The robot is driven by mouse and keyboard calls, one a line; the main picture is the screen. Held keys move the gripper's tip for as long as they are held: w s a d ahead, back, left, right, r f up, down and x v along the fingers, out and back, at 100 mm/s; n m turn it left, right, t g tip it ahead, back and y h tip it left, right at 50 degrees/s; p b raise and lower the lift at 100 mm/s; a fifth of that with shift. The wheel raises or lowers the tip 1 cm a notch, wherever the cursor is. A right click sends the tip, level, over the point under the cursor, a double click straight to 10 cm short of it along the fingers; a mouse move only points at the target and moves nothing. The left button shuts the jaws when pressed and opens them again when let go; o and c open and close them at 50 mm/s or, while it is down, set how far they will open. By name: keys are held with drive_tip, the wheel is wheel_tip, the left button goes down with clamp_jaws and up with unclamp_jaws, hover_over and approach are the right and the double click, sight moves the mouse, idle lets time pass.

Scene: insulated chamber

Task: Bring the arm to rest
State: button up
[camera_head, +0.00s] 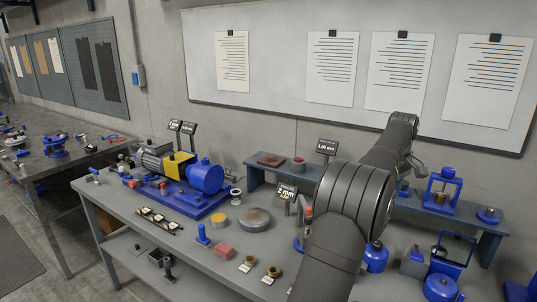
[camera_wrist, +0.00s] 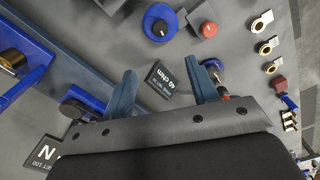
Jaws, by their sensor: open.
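My gripper (camera_wrist: 163,84) shows in the wrist view as two blue-grey fingers standing wide apart, with nothing held between them. It is above the bench, and a small black sign (camera_wrist: 163,80) on the bench shows in the gap. In the head view my dark arm reaches across the right half of the grey bench (camera_head: 128,215) toward the blue raised shelf (camera_head: 255,176). The fingertips cannot be made out clearly there, and my arm hides part of the bench and shelf.
A blue pump with a yellow coupling guard (camera_head: 180,166) stands at the bench's left. A grey disc (camera_head: 255,219), a red block (camera_head: 222,250) and brass fittings (camera_head: 273,271) lie in front. A blue frame press (camera_head: 443,190) stands on the shelf at right. A whiteboard (camera_head: 275,50) hangs behind.

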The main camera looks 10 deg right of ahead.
wheel_tip(320, 180, down, 18)
drive_tip(key=shift+r, duration=0.25)
idle(0.4)
drive_tip(key=shift+f, duration=0.15)
drive_tip(key=m, duration=0.8)
drive_tip(key=shift+m, duration=0.4)
drive_tip(key=m, duration=0.4)
drive_tip(key=shift+m, duration=0.3)
drive_tip(key=m, duration=0.4)
idle(1.6)
idle(0.4)
